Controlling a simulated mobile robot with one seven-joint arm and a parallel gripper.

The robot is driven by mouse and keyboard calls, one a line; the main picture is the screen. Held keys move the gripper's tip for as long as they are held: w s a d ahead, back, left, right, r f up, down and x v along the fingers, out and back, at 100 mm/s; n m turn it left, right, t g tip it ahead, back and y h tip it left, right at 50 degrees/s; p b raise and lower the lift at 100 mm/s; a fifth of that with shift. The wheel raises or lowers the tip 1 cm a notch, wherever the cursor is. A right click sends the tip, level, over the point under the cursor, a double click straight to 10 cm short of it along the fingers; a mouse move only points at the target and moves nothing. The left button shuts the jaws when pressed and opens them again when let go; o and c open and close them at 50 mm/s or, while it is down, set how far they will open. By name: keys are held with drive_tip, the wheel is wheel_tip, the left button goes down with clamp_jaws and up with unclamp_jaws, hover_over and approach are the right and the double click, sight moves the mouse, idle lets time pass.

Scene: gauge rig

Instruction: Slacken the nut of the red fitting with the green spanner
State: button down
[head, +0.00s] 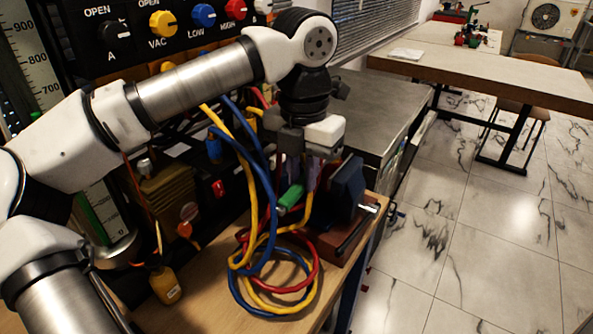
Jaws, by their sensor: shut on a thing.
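My gripper (304,180) points down over the bench, just left of the dark vise. It is shut on the green spanner, whose green handle (291,196) shows at the fingers' lower left. The spanner's head is hidden by the gripper and hoses. I cannot make out the red fitting or its nut, nor whether the spanner touches them. A red hose (318,262) runs down near the gripper and coils on the bench with blue and yellow hoses.
The dark blue vise (346,188) on a red-brown base stands close right of my gripper. Coiled blue hose (234,290) lies at the front of the wooden bench (205,308). A small yellow bottle (165,285) stands left. A knob panel (125,60) rises behind.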

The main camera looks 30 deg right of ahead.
drive_tip(key=shift+s+d+n, duration=0.25)
drive_tip(key=shift+s+n, duration=0.1)
drive_tip(key=shift+n, duration=0.05)
drive_tip(key=shift+s+d+n+b, duration=0.55)
drive_tip(key=shift+s+d+n, duration=0.3)
drive_tip(key=shift+n, duration=0.25)
idle(0.9)
drive_tip(key=shift+w+a+m+p, duration=0.4)
drive_tip(key=shift+w+a+m, duration=0.35)
drive_tip(key=shift+m, duration=0.15)
idle(0.4)
drive_tip(key=shift+s, duration=0.1)
drive_tip(key=shift+s+a+b, duration=0.2)
drive_tip(key=shift+s+a, duration=0.6)
drive_tip(key=shift+a, duration=0.15)
drive_tip(key=shift+s+a+b, duration=0.2)
drive_tip(key=shift+s+a, duration=0.55)
drive_tip(key=shift+a, duration=0.2)
drive_tip(key=shift+r, duration=0.15)
drive_tip(key=shift+r+p, duration=1.7)
drive_tip(key=shift+r, duration=0.45)
drive_tip(key=shift+f, duration=0.1)
